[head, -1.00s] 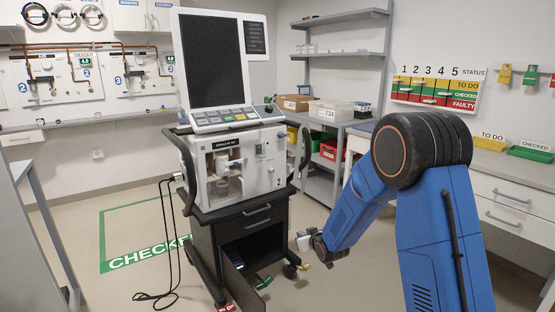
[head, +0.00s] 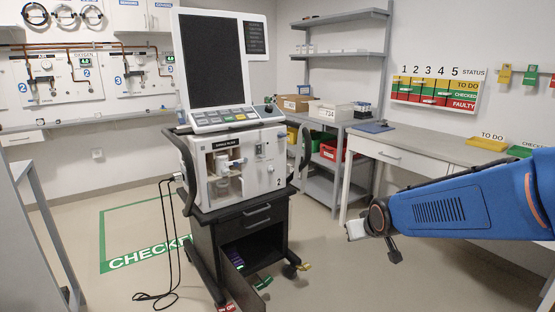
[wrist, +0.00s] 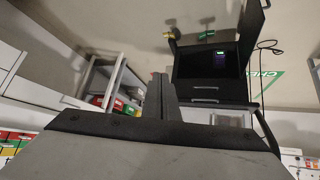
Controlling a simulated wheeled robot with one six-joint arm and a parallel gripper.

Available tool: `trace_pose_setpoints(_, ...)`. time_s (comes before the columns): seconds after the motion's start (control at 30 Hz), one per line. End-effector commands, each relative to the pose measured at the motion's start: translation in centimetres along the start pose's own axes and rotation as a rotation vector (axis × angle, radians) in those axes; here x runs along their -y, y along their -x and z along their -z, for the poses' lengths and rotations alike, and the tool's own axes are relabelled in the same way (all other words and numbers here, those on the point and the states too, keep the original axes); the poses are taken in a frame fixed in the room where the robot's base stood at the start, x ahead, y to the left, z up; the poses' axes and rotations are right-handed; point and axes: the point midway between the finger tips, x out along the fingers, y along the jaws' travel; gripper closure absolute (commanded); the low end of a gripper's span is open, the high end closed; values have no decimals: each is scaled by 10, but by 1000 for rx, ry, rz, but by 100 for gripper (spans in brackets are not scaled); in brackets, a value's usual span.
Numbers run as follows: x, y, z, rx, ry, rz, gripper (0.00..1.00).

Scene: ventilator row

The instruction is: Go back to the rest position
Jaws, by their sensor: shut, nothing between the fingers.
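My gripper (head: 356,229) is at the end of my blue arm, right of centre in the head view, in the air between the ventilator cart and the right-hand bench. Its fingers (wrist: 160,95) show in the wrist view, together and with nothing between them. The ventilator (head: 240,165) stands upright on its dark cart (head: 245,222), left of my gripper and apart from it. The cart also shows upside down in the wrist view (wrist: 208,92).
A bench (head: 430,145) with drawers runs along the right wall, holding a yellow tray (head: 486,144) and a green tray (head: 520,151). Grey shelving (head: 330,180) stands behind the cart. A green-outlined floor area (head: 120,235) lies left of it. A black cable (head: 170,240) hangs to the floor.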

Motion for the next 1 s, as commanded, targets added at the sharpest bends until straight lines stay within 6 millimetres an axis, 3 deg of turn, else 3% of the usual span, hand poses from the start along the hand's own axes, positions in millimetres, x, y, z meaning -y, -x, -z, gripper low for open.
trace_pose_setpoints(0.1,-7,36,-20,36,-22,-11,100)
trace_pose_setpoints(0.6,-15,164,-132,218,-112,-33,100)
trace_pose_setpoints(0.8,-10,204,-180,284,-145,-32,100)
trace_pose_setpoints(1.0,-6,224,-209,325,-162,-31,100)
